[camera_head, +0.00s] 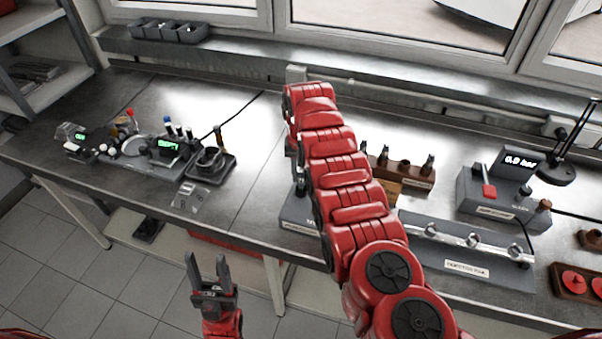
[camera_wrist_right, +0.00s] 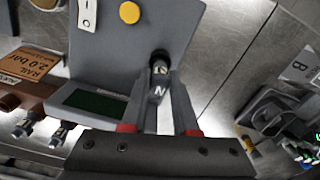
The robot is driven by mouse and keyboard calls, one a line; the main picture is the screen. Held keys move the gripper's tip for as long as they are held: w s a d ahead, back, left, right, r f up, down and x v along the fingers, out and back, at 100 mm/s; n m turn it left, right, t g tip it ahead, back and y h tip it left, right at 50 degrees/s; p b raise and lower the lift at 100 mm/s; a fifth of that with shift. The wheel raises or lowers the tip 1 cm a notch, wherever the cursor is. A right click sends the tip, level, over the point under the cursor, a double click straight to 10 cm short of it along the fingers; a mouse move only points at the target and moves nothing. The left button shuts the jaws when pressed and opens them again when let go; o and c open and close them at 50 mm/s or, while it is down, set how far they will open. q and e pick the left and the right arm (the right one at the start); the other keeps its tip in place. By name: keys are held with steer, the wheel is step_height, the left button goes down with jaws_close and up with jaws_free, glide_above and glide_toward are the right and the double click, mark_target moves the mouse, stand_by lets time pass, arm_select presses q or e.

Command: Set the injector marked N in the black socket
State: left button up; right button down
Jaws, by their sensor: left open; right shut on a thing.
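In the right wrist view, the injector marked N (camera_wrist_right: 158,88) is a dark grey cylinder with a white N, held between the fingers of my right gripper (camera_wrist_right: 160,95). Its far end meets the black socket (camera_wrist_right: 160,57) on the grey test box (camera_wrist_right: 120,40). I cannot tell how deep it sits. In the head view my right arm hides the right gripper, the injector and most of the grey box (camera_head: 296,212). My left gripper (camera_head: 207,262) is open and empty, low in front of the bench, over the floor.
The grey box has a yellow button (camera_wrist_right: 129,12), a white switch (camera_wrist_right: 87,14) and a dark green display (camera_wrist_right: 97,103). A wooden rack (camera_head: 405,173) with injectors stands right of my arm. Further right are the injector rail (camera_head: 470,262) and the pressure unit (camera_head: 490,205).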

steer(key=shift+f, duration=0.1)
steer(key=shift+f+b, duration=0.25)
steer(key=shift+b, duration=0.1)
steer(key=shift+f+b, duration=0.45)
steer(key=shift+f, duration=0.1)
stand_by(0.7)
steer(key=c, duration=0.6)
jaws_free()
steer(key=shift+r, duration=0.15)
